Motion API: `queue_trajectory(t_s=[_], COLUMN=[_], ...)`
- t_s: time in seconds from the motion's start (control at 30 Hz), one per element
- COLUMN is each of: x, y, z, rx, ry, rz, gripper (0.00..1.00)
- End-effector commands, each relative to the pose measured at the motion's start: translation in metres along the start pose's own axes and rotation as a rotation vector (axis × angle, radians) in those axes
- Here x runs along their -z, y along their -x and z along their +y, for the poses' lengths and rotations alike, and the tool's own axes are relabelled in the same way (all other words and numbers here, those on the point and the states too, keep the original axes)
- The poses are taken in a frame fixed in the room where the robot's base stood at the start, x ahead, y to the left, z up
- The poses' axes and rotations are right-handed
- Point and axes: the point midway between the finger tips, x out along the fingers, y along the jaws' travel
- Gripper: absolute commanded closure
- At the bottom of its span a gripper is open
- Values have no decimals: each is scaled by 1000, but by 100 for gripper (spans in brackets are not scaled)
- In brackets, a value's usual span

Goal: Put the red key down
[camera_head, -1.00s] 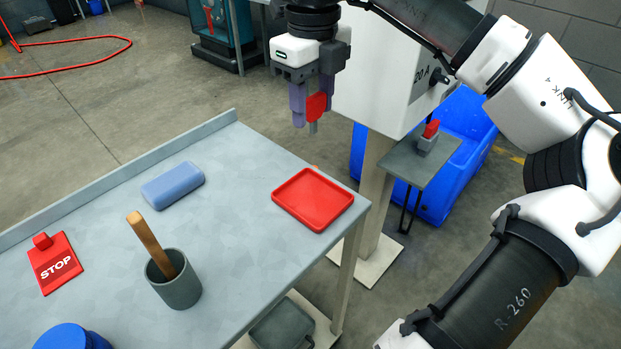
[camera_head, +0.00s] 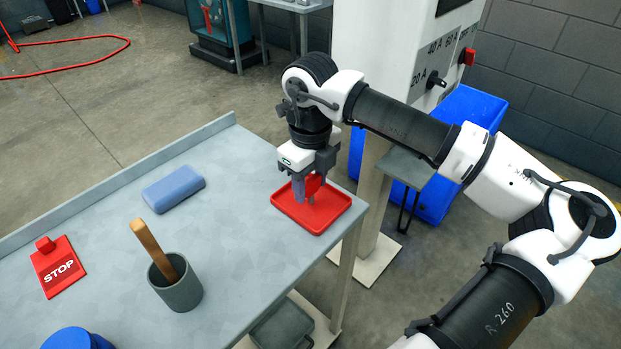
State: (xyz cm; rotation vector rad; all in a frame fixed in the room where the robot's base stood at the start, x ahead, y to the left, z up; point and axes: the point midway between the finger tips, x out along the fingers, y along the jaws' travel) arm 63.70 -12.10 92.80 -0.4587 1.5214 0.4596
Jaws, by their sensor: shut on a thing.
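My gripper (camera_head: 306,195) is shut on the red key (camera_head: 315,185), with the fingers pointing down over the red tray (camera_head: 283,204). The key's red head shows between and beside the purple-grey fingers, and its grey shaft points down toward the tray floor. I cannot tell whether the shaft tip touches the tray. The tray lies at the right end of the grey table, and part of it is hidden behind the gripper.
A blue case (camera_head: 173,188) lies left of the tray. A grey cup (camera_head: 178,290) holds a wooden-handled tool (camera_head: 150,247). A red STOP tag (camera_head: 58,266) lies at the left.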

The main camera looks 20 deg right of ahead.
Motion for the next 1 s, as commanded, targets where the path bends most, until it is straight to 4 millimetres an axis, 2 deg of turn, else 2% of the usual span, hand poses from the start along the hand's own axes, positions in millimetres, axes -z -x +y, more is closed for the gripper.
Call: queue_trajectory(t_s=[0.33, 0.37, 0.5, 0.83, 0.93, 1.0], x=[0, 0, 0, 0, 0, 0], y=[-4, -3, -2, 0, 6, 18], z=[0, 0, 0, 0, -1, -1], rx=[0, 0, 0, 0, 2, 3], ry=[-1, -1, -1, -1, -1, -3], rz=[0, 0, 0, 0, 0, 0], gripper=[79, 53, 35, 35, 35, 35])
